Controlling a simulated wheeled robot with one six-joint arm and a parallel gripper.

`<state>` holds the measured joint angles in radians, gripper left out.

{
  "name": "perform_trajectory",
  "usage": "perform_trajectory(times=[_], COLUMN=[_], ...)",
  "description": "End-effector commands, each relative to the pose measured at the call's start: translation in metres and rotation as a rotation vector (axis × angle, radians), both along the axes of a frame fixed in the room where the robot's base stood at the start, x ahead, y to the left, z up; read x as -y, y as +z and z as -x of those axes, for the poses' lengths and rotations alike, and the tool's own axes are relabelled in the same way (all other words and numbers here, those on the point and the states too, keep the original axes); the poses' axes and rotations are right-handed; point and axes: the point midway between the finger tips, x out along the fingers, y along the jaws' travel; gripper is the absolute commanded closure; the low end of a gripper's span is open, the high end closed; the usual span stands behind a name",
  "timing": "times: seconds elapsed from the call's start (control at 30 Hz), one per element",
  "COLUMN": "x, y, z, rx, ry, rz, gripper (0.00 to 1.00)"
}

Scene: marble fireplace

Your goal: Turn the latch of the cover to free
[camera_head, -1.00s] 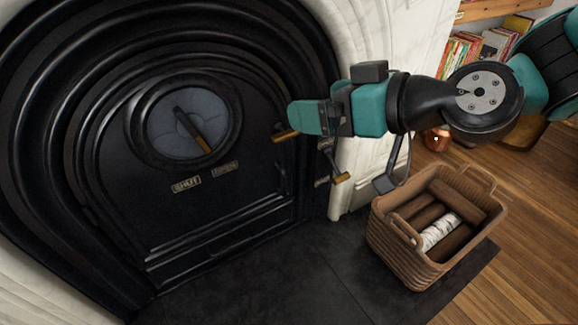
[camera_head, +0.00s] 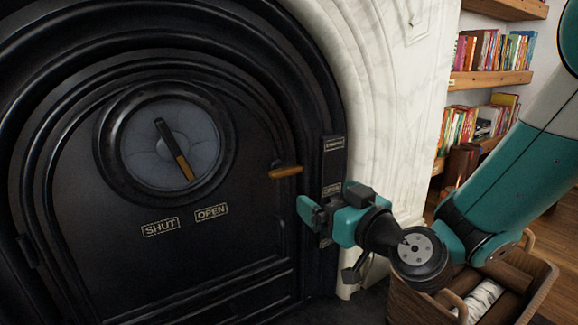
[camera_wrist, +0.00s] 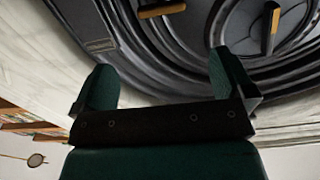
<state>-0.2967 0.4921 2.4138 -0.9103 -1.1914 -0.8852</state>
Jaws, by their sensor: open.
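The black arched cover (camera_head: 100,245) fills the left of the head view. A wooden-gripped handle (camera_head: 285,171) at its right edge lies nearly level, pointing left. A round dial (camera_head: 205,150) on the cover carries a tilted black pointer with a wooden end (camera_head: 173,150), above plates reading SHUT (camera_head: 160,227) and OPEN (camera_head: 211,212). My teal gripper (camera_head: 318,208) is open and empty, below and right of the wooden handle and apart from it. In the wrist view, my open fingers (camera_wrist: 163,85) point toward the cover, with a wooden grip (camera_wrist: 162,9) beyond them.
Labelled plates (camera_head: 334,143) sit on the frame right of the cover; my gripper hides part of this strip. The white marble surround (camera_head: 400,100) stands close on the right. A log basket (camera_head: 535,290) is at lower right, with bookshelves (camera_head: 490,80) behind.

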Motion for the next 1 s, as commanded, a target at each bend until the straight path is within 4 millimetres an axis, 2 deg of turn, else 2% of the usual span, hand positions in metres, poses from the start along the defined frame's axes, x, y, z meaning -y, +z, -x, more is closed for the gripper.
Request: perform_trajectory(times=[0.03,0.37,0.7,1.0], x=[-0.006,-0.04,-0.072,-0.083], y=[0.009,0.01,0.002,0.002], z=[-0.008,-0.058,-0.105,-0.121], rx=[-0.002,0.001,0.001,-0.002], ry=[0.002,0.004,0.004,0.002], rz=[0.001,0.001,0.0,0.0], gripper=[0.0,0.0,0.0,0.0])
